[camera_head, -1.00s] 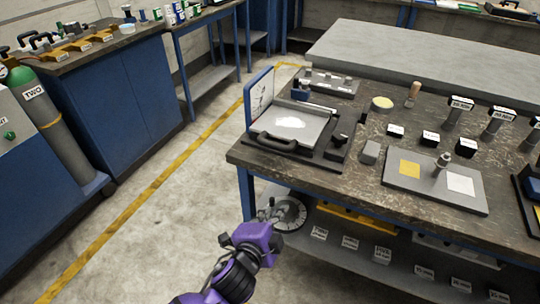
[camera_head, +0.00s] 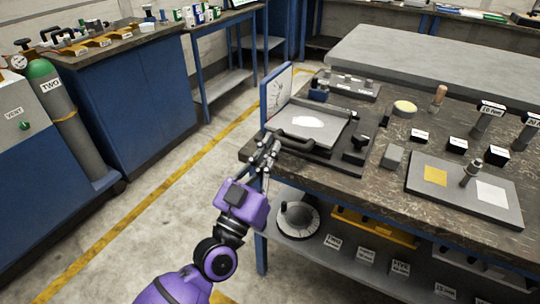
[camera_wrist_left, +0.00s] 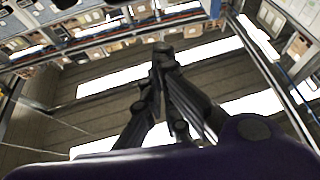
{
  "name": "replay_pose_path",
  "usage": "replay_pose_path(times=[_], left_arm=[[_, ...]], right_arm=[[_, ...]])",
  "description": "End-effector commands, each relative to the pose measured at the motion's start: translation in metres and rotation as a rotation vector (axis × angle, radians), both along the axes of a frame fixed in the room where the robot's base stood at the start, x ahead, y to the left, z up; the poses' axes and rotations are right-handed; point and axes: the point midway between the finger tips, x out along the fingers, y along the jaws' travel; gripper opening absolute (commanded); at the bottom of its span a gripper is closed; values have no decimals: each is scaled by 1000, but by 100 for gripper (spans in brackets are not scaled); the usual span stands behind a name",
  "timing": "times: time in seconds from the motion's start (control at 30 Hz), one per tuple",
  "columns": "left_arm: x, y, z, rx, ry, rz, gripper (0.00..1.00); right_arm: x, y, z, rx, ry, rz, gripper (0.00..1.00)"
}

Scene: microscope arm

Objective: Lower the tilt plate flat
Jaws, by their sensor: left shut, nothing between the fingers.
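The tilt plate (camera_head: 335,128) is a pale grey plate with a white patch on top. It sits on a dark base (camera_head: 352,152) at the bench's left front corner, and I cannot tell its exact tilt. A dark bar handle (camera_head: 293,143) runs along its near left edge. An upright dial board (camera_head: 277,92) stands at its left. My left gripper (camera_head: 270,148) is shut and empty, fingers pointing up, just left of the handle; I cannot tell whether they touch. In the left wrist view its fingertips (camera_wrist_left: 162,50) meet. My right gripper is not in view.
A dark knob (camera_head: 360,143) and a small grey block (camera_head: 392,157) lie right of the plate. A grey board (camera_head: 440,200) with yellow and white squares is farther right. Below, a round dial wheel (camera_head: 297,219) sits on the lower shelf.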

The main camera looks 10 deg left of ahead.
Motion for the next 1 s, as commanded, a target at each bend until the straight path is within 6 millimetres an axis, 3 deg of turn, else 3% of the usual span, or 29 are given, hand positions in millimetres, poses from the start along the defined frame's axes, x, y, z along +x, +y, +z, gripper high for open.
replay_pose_path(times=[0.3, 0.4, 0.5, 1.0], left_arm=[[60, -20, 31, -1, -3, -1, 0], [60, -20, 5, 6, 5, -2, 0], [61, -21, -6, 6, 4, -2, 0], [61, -21, -12, 2, 0, -1, 0]], right_arm=[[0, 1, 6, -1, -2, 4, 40], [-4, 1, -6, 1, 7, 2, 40], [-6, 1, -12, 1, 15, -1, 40], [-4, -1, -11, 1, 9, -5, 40]])
